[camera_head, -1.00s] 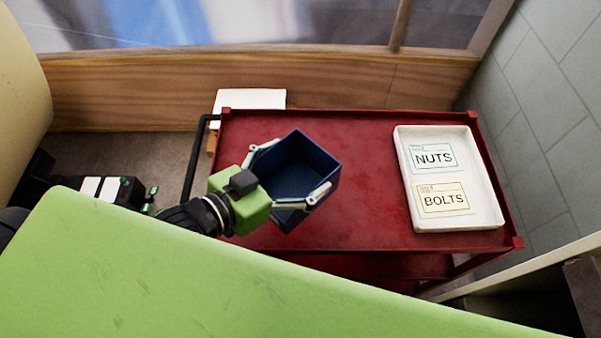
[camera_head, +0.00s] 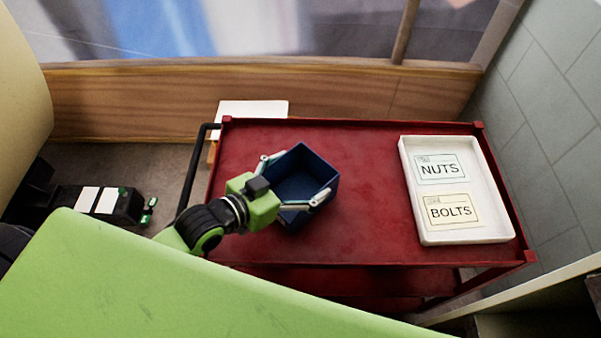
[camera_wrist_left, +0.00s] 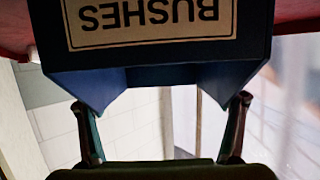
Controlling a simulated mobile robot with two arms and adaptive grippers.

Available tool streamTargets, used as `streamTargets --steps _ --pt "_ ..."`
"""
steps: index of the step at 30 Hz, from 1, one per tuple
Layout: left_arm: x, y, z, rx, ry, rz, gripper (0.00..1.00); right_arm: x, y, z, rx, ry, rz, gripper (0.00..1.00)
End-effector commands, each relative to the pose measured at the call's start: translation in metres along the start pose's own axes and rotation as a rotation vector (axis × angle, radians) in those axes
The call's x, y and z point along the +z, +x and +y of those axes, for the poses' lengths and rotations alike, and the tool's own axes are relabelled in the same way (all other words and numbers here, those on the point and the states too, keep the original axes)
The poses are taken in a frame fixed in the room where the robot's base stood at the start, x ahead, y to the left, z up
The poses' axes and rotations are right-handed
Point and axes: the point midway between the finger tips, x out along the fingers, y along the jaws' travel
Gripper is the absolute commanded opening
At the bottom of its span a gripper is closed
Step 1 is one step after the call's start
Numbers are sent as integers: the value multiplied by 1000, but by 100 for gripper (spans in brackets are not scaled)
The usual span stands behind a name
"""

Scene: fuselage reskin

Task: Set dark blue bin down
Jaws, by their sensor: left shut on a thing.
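The dark blue bin (camera_head: 306,172) is open-topped and looks empty in the head view. It is over the left-middle part of the red cart top (camera_head: 365,195). My left gripper (camera_head: 297,180) is shut on the bin, with one finger at each side. In the left wrist view the bin (camera_wrist_left: 160,75) fills the top, with an upside-down "BUSHES" label (camera_wrist_left: 150,22) on its face. The bin's underside is hidden in the head view, so I cannot tell whether it touches the cart. My right gripper is not in view.
A white tray (camera_head: 408,190) with "NUTS" and "BOLTS" labels stands on the cart's right side. Cart top between bin and tray is clear. A black handle (camera_head: 190,165) is at the cart's left. A green surface (camera_head: 150,285) covers the lower left foreground.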

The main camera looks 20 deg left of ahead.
Motion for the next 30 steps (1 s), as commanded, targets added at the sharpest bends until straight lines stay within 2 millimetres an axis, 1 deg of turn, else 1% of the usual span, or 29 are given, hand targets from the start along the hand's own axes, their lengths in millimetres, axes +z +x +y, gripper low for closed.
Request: streamTargets --steps 6,7,8,17,20,23,30 --pt "2 1 0 0 0 1 57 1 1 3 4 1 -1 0" --pt "2 1 0 0 0 0 94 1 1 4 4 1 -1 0" --pt "2 1 0 0 0 0 100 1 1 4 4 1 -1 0" --pt "1 0 0 0 0 0 100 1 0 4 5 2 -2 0" --pt "1 -4 0 0 0 -1 100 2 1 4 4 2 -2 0" --pt "2 -14 0 -1 0 -3 100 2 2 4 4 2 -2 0" --pt "3 -55 0 1 0 -5 100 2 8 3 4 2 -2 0"
